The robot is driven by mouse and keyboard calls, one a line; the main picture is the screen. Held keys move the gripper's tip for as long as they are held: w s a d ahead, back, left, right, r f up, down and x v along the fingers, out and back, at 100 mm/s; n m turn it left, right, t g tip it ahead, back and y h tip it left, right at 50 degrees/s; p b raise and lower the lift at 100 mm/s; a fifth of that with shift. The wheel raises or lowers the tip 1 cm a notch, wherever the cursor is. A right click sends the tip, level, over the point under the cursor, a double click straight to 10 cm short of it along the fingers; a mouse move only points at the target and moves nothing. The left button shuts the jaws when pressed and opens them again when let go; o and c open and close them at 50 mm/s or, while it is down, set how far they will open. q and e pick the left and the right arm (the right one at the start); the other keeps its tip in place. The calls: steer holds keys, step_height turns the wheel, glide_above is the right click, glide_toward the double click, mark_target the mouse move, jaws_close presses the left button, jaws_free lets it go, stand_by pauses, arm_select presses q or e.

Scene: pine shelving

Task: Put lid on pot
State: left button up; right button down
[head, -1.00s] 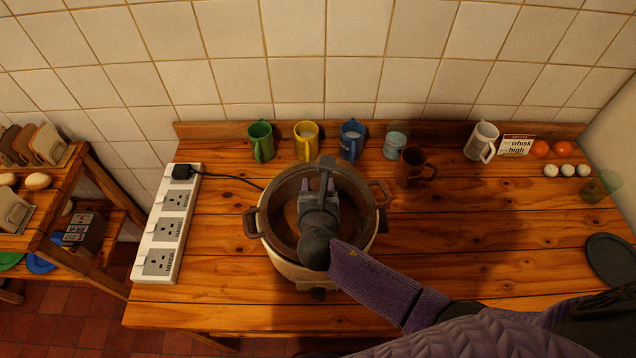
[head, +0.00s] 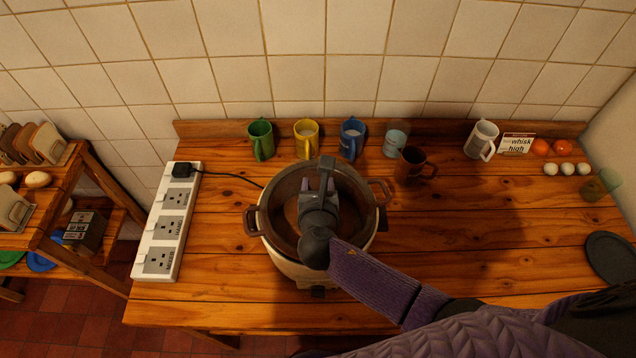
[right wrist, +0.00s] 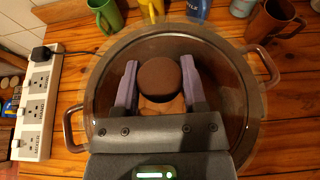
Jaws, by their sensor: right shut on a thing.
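The pot (head: 292,268) is pale-sided with brown side handles and stands on the wooden counter, left of its middle. The round see-through lid (head: 286,198) lies over the pot's mouth, roughly centred and about level. I cannot tell whether its rim touches the pot all round. My right gripper (head: 317,188) is above the lid and shut on its brown knob (right wrist: 159,78), with one purple finger on each side in the right wrist view. The gripper and forearm hide part of the lid and the pot's front. My left gripper is not in view.
A white power strip (head: 166,222) lies left of the pot. Green, yellow and blue mugs (head: 352,138), a pale cup (head: 396,143) and a brown mug (head: 411,163) stand behind it. A white mug (head: 481,140), eggs and a dark disc (head: 610,257) are right. The counter's right middle is free.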

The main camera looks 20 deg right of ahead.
steer(key=shift+f+b, duration=0.6)
steer(key=shift+f, duration=0.25)
steer(key=shift+c, duration=0.3)
jaws_free()
steer(key=p+v, duration=0.2)
steer(key=v, duration=0.8)
steer(key=shift+f, duration=0.1)
